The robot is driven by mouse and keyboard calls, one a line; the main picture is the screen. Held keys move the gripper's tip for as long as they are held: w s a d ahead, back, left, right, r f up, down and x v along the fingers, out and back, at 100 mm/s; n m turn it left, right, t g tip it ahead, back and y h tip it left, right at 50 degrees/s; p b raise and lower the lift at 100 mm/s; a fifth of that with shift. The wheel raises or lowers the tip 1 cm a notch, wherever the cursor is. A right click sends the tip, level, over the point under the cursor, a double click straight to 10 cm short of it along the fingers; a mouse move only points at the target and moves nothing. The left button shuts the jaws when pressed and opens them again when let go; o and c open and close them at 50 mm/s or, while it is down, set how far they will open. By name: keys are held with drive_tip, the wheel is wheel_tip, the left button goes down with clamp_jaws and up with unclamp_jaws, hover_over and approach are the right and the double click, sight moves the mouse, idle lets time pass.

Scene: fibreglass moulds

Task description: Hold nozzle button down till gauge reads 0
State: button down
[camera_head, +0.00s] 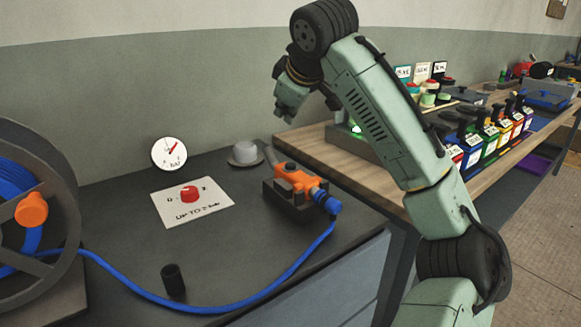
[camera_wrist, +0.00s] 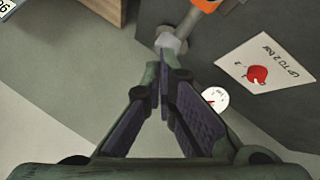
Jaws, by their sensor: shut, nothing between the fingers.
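The orange air nozzle (camera_head: 292,178) rests in a dark holder (camera_head: 283,194) on the dark bench, its blue fitting towards the front right. I cannot make out its button clearly. Part of the nozzle shows at the top edge of the wrist view (camera_wrist: 206,4). The round white gauge (camera_head: 169,153) stands at the bench's back; its red needle points up and right, and its numbers are too small to read. It also shows in the wrist view (camera_wrist: 215,98). My gripper (camera_head: 284,116) is shut and empty, raised above the bench's back, apart from the nozzle.
A red knob (camera_head: 189,194) sits on a white card (camera_head: 214,209) marked up to 2 bar. A pale dome (camera_head: 245,152) stands near the nozzle tip. The blue hose (camera_head: 180,309) runs to a reel (camera_head: 60,190). A wooden bench (camera_head: 312,140) adjoins at right.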

drive_tip(key=b, duration=0.5)
hover_over(287, 165)
wheel_tip(287, 165, down, 6)
drive_tip(key=shift+f, duration=0.15)
drive_tip(key=shift+f+b, duration=0.5)
drive_tip(key=shift+f, duration=0.4)
drive_tip(key=shift+f, duration=0.15)
drive_tip(key=shift+f, duration=0.3)
drive_tip(key=shift+f, duration=0.45)
idle(5.2)
